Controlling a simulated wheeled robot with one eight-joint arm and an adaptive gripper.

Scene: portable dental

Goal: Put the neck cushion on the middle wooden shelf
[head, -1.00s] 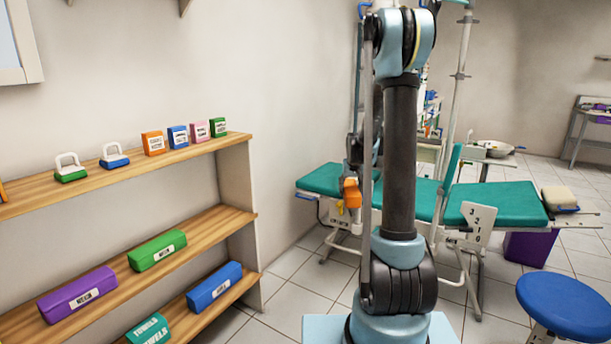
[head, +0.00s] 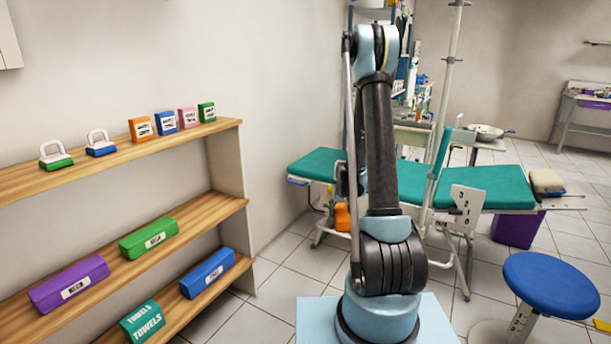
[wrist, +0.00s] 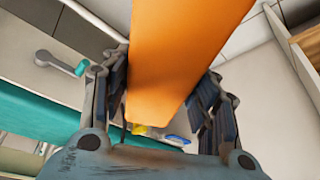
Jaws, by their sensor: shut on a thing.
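The wooden middle shelf (head: 216,207) is at the left in the head view. It bears a purple labelled block (head: 70,284) and a green labelled block (head: 149,239), with bare board at its right end. My gripper (wrist: 163,75) is shut on an orange object (wrist: 180,55), whose long smooth body runs up out of the wrist view. The orange object (head: 342,217) also shows small beside my arm in the head view, away from the shelf. No label on it shows, so I cannot confirm it is the neck cushion. My gripper is mostly hidden behind my arm there.
The top shelf (head: 85,167) holds several small boxes and two handled items. The lower shelf (head: 180,306) holds a blue block (head: 207,273) and a green towels box (head: 143,321). A green treatment couch (head: 490,186) and blue stool (head: 551,284) stand right. Tiled floor is open between.

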